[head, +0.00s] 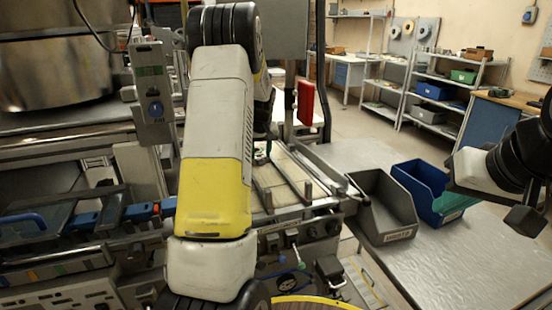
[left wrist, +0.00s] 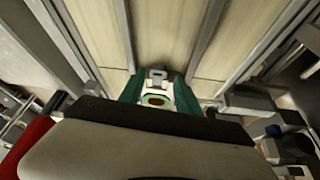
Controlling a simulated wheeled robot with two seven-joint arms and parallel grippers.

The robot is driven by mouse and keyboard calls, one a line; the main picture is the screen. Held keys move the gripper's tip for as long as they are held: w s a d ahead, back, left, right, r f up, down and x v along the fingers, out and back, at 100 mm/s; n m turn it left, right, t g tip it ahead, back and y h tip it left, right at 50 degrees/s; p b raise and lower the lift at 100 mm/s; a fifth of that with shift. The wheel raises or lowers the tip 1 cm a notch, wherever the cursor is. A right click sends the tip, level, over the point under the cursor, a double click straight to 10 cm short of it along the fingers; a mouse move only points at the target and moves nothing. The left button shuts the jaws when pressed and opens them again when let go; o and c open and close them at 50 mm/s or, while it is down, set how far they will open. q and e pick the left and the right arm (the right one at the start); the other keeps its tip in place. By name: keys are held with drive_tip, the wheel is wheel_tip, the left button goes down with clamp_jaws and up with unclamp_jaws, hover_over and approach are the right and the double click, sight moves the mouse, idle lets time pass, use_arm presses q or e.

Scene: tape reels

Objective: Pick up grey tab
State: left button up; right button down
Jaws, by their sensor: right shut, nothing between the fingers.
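The grey tab (left wrist: 157,75) is a small piece with a square opening, upper middle in the left wrist view. It lies between the green fingers of my left gripper (left wrist: 158,78), with a narrow gap at the fingertips on each side. Below it, between the fingers, is a pale part with a brown oval centre. In the head view my left arm hides most of this area; only a bit of my left gripper (head: 265,152) shows over the light panel. My right gripper (head: 455,204), teal-fingered, is shut and empty at the right, by the blue bin.
A grey bin (head: 383,205) and a blue bin (head: 420,180) stand on the grey table (head: 455,255) at the right. A light panel (head: 283,180) with metal rails lies under my left gripper. The table's front right is clear.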

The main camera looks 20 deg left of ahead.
sight(261, 160)
use_arm(q)
drive_tip(key=shift+x, duration=1.85)
drive_tip(key=shift+r, duration=0.1)
clamp_jaws()
drive_tip(key=shift+w, duration=0.1)
